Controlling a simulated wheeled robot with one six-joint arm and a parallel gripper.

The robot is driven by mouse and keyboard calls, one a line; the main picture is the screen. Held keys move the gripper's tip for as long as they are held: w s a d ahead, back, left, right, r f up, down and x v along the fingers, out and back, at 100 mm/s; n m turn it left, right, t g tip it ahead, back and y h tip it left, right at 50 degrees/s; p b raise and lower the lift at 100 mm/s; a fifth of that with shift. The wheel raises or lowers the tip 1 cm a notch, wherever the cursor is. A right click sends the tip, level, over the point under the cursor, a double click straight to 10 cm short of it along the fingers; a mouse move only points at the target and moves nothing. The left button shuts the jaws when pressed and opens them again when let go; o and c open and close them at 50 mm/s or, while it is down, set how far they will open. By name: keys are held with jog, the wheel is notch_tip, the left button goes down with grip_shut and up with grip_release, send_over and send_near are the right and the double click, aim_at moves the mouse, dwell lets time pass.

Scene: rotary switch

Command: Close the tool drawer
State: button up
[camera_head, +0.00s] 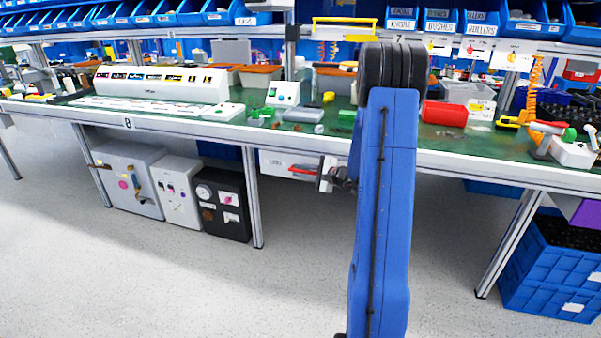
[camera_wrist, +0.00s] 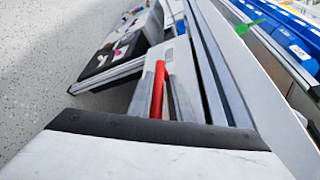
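The tool drawer (camera_head: 275,163) is a white front under the workbench, left of my arm, with a red handle (camera_head: 304,170). In the wrist view, the pale drawer front (camera_wrist: 145,98) and its red handle (camera_wrist: 158,92) lie just beyond a broad white part with a dark edge, which seems to be my gripper. My gripper (camera_head: 326,174) is at the right end of the drawer, close to the handle. I cannot tell whether it touches the drawer. Its fingers are not clearly visible, and my arm hides what lies behind it. How far the drawer stands out is unclear.
The green-topped workbench (camera_head: 448,140) runs above the drawer. Grey, white and black cabinets (camera_head: 221,205) stand under it at left. A bench leg (camera_head: 252,197) is left of the drawer. Blue crates (camera_head: 550,265) are at lower right. The floor in front is clear.

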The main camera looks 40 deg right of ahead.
jog(key=shift+s, duration=0.1)
jog(key=v, duration=1.7)
jog(key=shift+d+r, duration=0.1)
jog(key=s+a+r+n+g+y, duration=0.1)
jog(key=s+a+r+n+g, duration=0.15)
jog(key=a, duration=0.75)
jog(key=s+a+r+n+g+y, duration=0.1)
jog(key=s+a+n+g, duration=0.25)
jog(key=a, duration=0.55)
jog(key=s+a+r+n+g+y, duration=0.1)
jog(key=s+a+r+n+g, duration=0.2)
jog(key=a, duration=0.7)
jog(key=s+a+n+g+h, duration=0.3)
jog(key=s+a+n, duration=0.35)
jog(key=s, duration=0.25)
jog(key=s+r+n+t+h, duration=0.1)
jog(key=s+n+t+h, duration=0.1)
jog(key=s+n+h, duration=0.3)
jog(key=s, duration=0.4)
jog(key=shift+r, duration=0.35)
